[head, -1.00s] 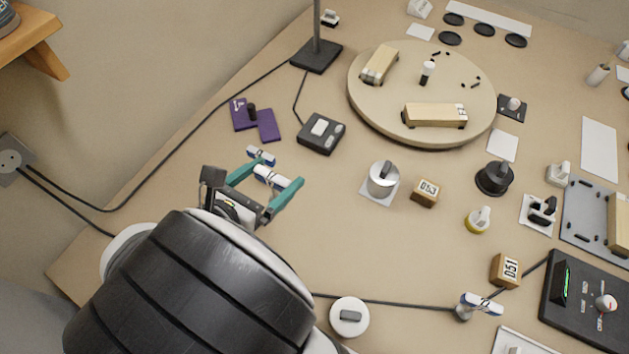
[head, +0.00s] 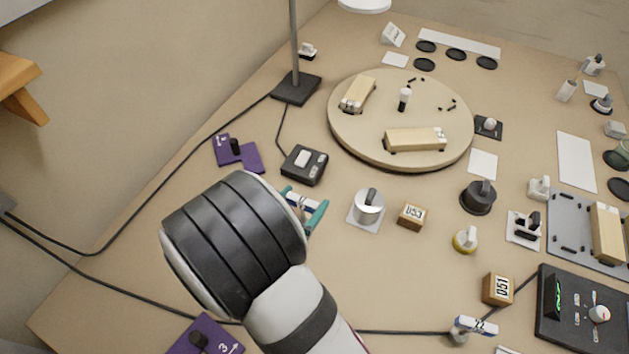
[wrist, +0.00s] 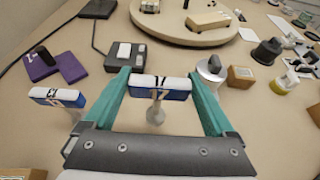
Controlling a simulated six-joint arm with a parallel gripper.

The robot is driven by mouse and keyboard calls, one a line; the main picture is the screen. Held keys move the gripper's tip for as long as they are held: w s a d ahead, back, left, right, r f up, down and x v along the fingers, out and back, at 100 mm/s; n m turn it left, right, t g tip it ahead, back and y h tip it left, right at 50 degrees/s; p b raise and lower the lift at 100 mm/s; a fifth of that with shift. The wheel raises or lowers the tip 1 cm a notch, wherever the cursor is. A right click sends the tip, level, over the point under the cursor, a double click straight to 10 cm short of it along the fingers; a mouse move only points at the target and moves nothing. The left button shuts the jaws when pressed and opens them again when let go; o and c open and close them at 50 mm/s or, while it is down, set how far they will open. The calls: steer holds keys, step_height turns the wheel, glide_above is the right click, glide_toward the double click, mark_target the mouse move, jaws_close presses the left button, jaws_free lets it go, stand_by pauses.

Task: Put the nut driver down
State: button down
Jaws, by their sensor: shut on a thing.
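My gripper (wrist: 159,82) has two teal fingers, shut on the nut driver (wrist: 160,92). The nut driver has a white and blue crossbar handle marked 17, spanning the fingers, and a grey stem hanging below. In the head view my gripper (head: 303,204) is mostly behind my arm; the nut driver (head: 302,202) shows between the fingertips. I cannot tell whether its lower end touches the bench. A similar white and blue driver (wrist: 58,98), marked 13, stands left of my gripper in the wrist view. Another (head: 474,326) stands at the bottom right in the head view.
A black button box (head: 304,165) and purple plates (head: 243,158) lie beyond my gripper. A silver knob (head: 368,205) and a wooden 053 block (head: 411,217) stand to its right. A turntable (head: 350,138) is farther back. Another purple plate (head: 222,333) lies at the bottom. Cables cross the bench.

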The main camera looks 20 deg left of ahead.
steer(key=shift+f, duration=1.85)
steer(key=shift+f, duration=0.1)
jaws_free()
